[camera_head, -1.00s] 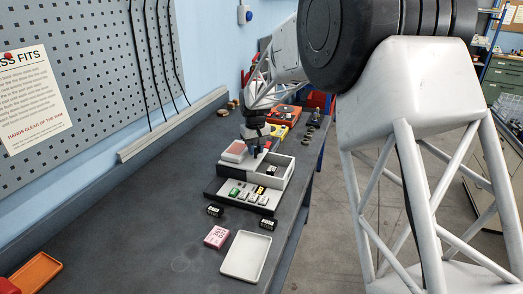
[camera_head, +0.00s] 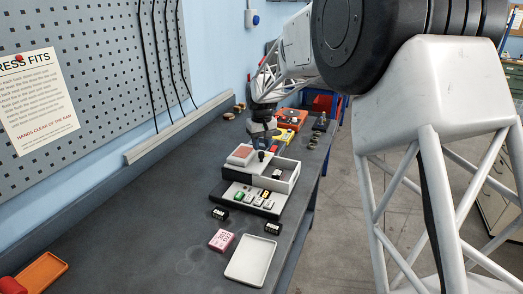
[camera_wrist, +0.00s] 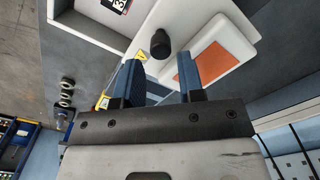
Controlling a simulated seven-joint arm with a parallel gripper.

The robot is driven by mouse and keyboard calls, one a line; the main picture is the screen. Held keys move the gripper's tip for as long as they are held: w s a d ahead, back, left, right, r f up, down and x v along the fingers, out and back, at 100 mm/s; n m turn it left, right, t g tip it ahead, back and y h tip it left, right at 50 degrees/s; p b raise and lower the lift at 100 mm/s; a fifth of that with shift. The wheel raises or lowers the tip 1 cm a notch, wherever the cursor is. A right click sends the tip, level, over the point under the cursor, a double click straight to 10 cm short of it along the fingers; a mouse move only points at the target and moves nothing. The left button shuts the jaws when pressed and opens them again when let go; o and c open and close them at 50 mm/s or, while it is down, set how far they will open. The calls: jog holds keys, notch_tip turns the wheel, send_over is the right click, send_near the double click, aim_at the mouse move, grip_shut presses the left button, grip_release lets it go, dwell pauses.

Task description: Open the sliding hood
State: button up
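The sliding hood (camera_head: 255,161) is a pale cover on a white box-like unit on the bench. A black knob (camera_wrist: 160,43) stands up from it; in the head view the knob (camera_head: 261,156) is small. A white block with an orange-red top (camera_wrist: 203,63) lies beside the knob. An open compartment (camera_head: 285,177) shows at the right of the unit. My gripper (camera_wrist: 161,60) has its two blue fingers apart, with nothing between them. The knob lies just beyond the fingertips. In the head view the fingers are close to the knob; contact cannot be told.
In front of the unit is a step with several small coloured blocks (camera_head: 253,198). Two black blocks, a pink box (camera_head: 221,240) and a white tray (camera_head: 251,260) lie nearer. An orange tray (camera_head: 40,273) is at lower left. Yellow and orange devices (camera_head: 292,118) stand behind.

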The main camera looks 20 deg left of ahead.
jog(key=shift+r, duration=2.05)
jog(key=shift+d, duration=0.1)
jog(key=shift+d+r, duration=0.15)
jog(key=shift+d, duration=0.05)
jog(key=s+d+r+m, duration=0.1)
jog(key=s+d+r, duration=0.35)
jog(key=d, duration=0.65)
jog(key=s+d+r+m+t, duration=0.1)
jog(key=s+d+r+m, duration=0.15)
jog(key=s+d, duration=0.6)
jog(key=s+d+r+m, duration=0.1)
jog(key=s+d+r, duration=0.25)
jog(key=d, duration=1.05)
jog(key=s+d+f+m, duration=0.1)
jog(key=s+d+f, duration=0.1)
jog(key=s+d, duration=0.4)
jog(key=s+d+f+m+t, duration=0.1)
jog(key=s+d, duration=0.5)
jog(key=s, duration=0.7)
jog(key=s+d+f+m, duration=0.2)
jog(key=s+d, duration=0.4)
jog(key=s, duration=0.3)
jog(key=shift+s+d+f+m+t, duration=0.25)
jog(key=shift+d+f+m+t, duration=0.1)
jog(key=shift+f, duration=0.55)
